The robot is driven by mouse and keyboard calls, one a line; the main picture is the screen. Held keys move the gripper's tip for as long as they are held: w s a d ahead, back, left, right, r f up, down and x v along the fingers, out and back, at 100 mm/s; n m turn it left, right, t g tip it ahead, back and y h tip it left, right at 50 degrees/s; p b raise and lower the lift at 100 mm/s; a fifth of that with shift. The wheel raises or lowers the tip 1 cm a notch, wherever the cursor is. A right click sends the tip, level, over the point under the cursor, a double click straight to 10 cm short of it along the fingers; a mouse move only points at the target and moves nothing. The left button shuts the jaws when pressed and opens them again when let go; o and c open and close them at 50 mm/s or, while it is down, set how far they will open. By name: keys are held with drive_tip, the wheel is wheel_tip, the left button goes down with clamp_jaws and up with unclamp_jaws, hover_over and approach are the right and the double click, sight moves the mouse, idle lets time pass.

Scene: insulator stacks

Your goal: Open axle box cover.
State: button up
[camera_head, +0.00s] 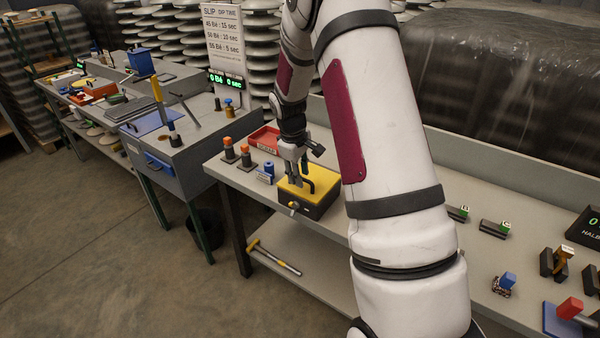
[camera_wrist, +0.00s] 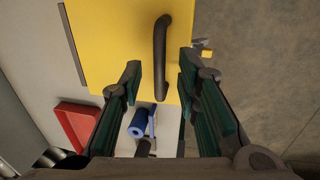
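The axle box (camera_head: 313,207) is a dark box with a yellow cover (camera_head: 294,189), standing on the grey bench near its front edge. The cover lies flat on the box and carries a black arched handle (camera_wrist: 162,58). A small yellow-tipped latch or knob (camera_wrist: 206,53) sticks out from the box's side, and it also shows on the front in the head view (camera_head: 293,205). My gripper (camera_wrist: 158,84) is open above the cover, with the handle between and just ahead of its fingers in the wrist view. I cannot tell how far above the handle the fingertips are.
A red tray (camera_head: 265,138) and a blue roll-like part (camera_head: 269,168) are behind and left of the box. Orange-topped posts (camera_head: 228,146) stand further left. A hammer (camera_head: 273,258) lies on the lower shelf. Small blocks (camera_head: 493,228) stand at right.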

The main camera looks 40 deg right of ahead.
clamp_jaws()
idle(0.3)
